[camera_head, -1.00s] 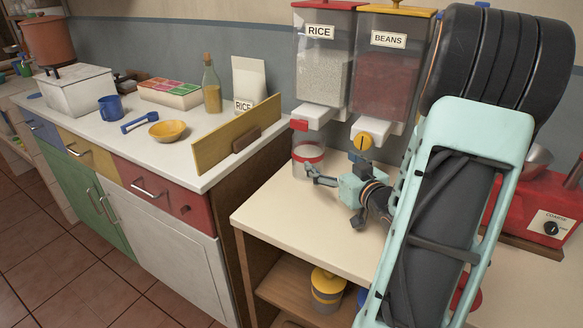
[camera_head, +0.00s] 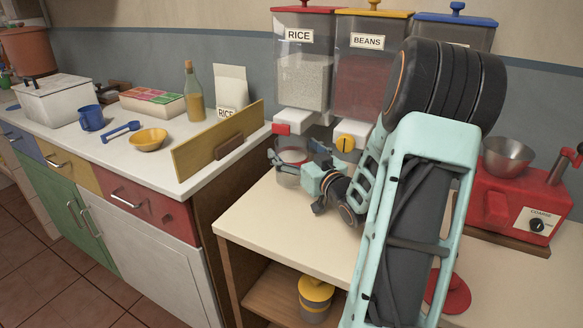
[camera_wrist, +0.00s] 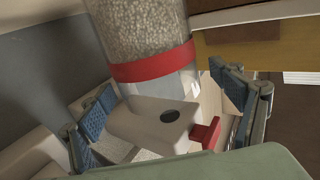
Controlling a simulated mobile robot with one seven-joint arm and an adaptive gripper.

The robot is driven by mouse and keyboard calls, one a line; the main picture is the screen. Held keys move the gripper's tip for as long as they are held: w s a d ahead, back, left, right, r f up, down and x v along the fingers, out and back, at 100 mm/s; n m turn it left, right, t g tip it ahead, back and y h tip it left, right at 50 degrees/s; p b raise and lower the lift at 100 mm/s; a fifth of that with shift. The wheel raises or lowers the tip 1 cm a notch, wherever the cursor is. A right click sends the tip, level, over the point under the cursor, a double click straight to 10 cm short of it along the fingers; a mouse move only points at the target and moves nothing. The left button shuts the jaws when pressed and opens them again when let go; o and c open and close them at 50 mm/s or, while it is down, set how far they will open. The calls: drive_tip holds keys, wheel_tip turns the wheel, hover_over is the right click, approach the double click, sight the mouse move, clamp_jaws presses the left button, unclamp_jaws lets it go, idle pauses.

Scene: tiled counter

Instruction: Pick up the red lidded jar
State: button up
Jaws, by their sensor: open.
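A clear jar with a red band (camera_head: 291,172) stands on the low counter under the rice dispenser's spout, with no lid visible on it. The wrist view shows the jar (camera_wrist: 155,66) large, with rice grains in it. My gripper (camera_head: 296,154) is open, its fingers on either side of the jar, apart from it as far as I can see. In the wrist view the blue finger pads stand left and right of it. A red disc with a knob, like a lid (camera_head: 450,296), lies on the counter at the right, partly hidden by my arm.
The white spout (camera_wrist: 150,125) and its red tab (camera_wrist: 205,133) are close by the jar. A beans dispenser (camera_head: 369,75) is to the right. A yellow board (camera_head: 200,153) edges the left counter. A yellow-lidded jar (camera_head: 315,297) is on the shelf below. A red grinder (camera_head: 515,200) stands at right.

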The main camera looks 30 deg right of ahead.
drive_tip(key=shift+w+d, duration=0.1)
drive_tip(key=shift+w, duration=0.7)
drive_tip(key=shift+c, duration=0.4)
drive_tip(key=c, duration=2)
drive_tip(key=shift+r, duration=0.15)
drive_tip(key=shift+c, duration=0.5)
drive_tip(key=shift+r, duration=0.1)
